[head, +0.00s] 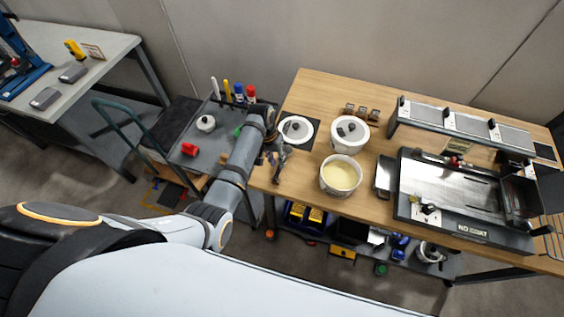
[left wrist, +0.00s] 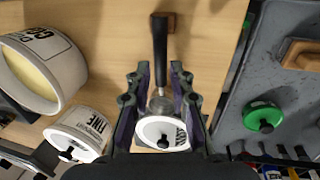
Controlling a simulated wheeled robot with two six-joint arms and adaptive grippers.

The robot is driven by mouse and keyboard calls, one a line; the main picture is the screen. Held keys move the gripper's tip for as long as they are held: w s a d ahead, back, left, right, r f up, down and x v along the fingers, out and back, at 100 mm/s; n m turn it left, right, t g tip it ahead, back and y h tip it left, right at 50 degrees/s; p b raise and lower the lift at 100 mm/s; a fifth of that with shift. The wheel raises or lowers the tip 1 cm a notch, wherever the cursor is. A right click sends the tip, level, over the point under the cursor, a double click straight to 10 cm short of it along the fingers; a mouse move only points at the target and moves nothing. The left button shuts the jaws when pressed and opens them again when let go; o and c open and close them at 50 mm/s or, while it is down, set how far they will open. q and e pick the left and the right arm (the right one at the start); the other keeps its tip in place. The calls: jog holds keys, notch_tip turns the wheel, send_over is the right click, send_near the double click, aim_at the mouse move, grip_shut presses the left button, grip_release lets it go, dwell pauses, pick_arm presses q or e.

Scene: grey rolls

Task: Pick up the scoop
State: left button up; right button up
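The scoop shows in the left wrist view with a black handle (left wrist: 160,50) and a metal head (left wrist: 160,104). Its handle points away from my gripper, and its far end lies by a small brown block (left wrist: 164,22). My left gripper (left wrist: 159,78) is open above the wooden table, with one finger on each side of the scoop and visible gaps between. In the head view the left gripper (head: 279,156) is over the table's left end, and the scoop is hard to make out there. My right gripper is not in view.
A white lidded pot (head: 297,129) stands just behind the gripper. A white tub (head: 349,135) and a bucket of pale yellow contents (head: 340,175) stand to its right. A griddle (head: 455,195) is farther right.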

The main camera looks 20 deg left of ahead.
aim_at(279, 168)
pick_arm(q)
jog(key=shift+s+d+f+p, duration=0.1)
jog(key=shift+d+f+p, duration=0.05)
jog(key=shift+f, duration=0.7)
jog(key=shift+d+f+p, duration=0.15)
jog(key=shift+f+p, duration=0.05)
jog(key=shift+f, duration=0.6)
jog(key=shift+s+d+f+p, duration=0.1)
jog(key=shift+d+f+p, duration=0.05)
jog(key=shift+f, duration=0.7)
grip_shut()
jog(key=shift+r, duration=0.1)
